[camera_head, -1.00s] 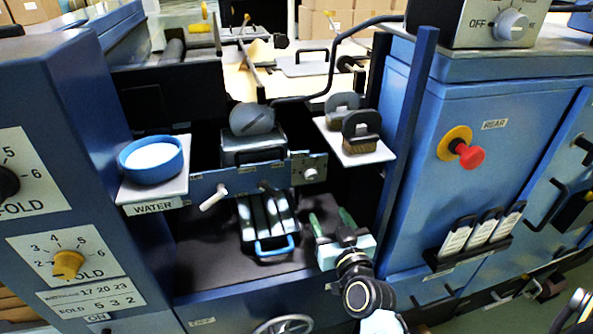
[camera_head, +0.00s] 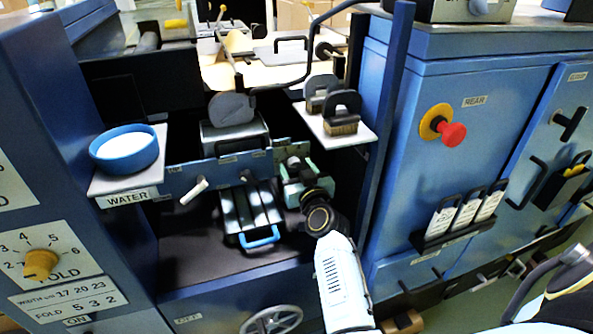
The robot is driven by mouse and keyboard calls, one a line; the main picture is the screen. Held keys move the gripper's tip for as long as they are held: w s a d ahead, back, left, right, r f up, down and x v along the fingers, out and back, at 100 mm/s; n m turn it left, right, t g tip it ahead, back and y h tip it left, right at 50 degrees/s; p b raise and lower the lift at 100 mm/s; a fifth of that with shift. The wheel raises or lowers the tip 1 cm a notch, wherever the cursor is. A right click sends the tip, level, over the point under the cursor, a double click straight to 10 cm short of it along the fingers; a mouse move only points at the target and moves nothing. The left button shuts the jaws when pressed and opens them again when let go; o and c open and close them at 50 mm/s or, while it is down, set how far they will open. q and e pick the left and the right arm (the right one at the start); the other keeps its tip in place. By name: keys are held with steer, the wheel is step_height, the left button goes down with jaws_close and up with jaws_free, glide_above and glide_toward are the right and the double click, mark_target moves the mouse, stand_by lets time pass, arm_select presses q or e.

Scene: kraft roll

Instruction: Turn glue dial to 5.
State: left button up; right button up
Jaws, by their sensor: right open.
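My right gripper (camera_head: 292,163) is at the right end of the blue crossbar (camera_head: 228,168), below the grey roller. It is open, and its pale green body hides that end of the bar, where a small silver knob showed earlier. I cannot tell whether the fingers touch the knob. No readable glue label or scale shows there. On the left cabinet, a yellow knob (camera_head: 40,264) sits on a FOLD plate with printed numbers. My left gripper is not in view.
A blue bowl (camera_head: 124,149) stands on the WATER shelf. Two black-handled brushes (camera_head: 341,114) stand on a white shelf close to the right gripper. A blue-handled tray (camera_head: 260,238) lies below. A red button (camera_head: 452,134) is on the right cabinet.

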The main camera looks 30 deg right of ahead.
steer(key=shift+w, duration=0.15)
steer(key=shift+c, duration=0.3)
steer(key=shift+r, duration=0.1)
steer(key=c, duration=0.9)
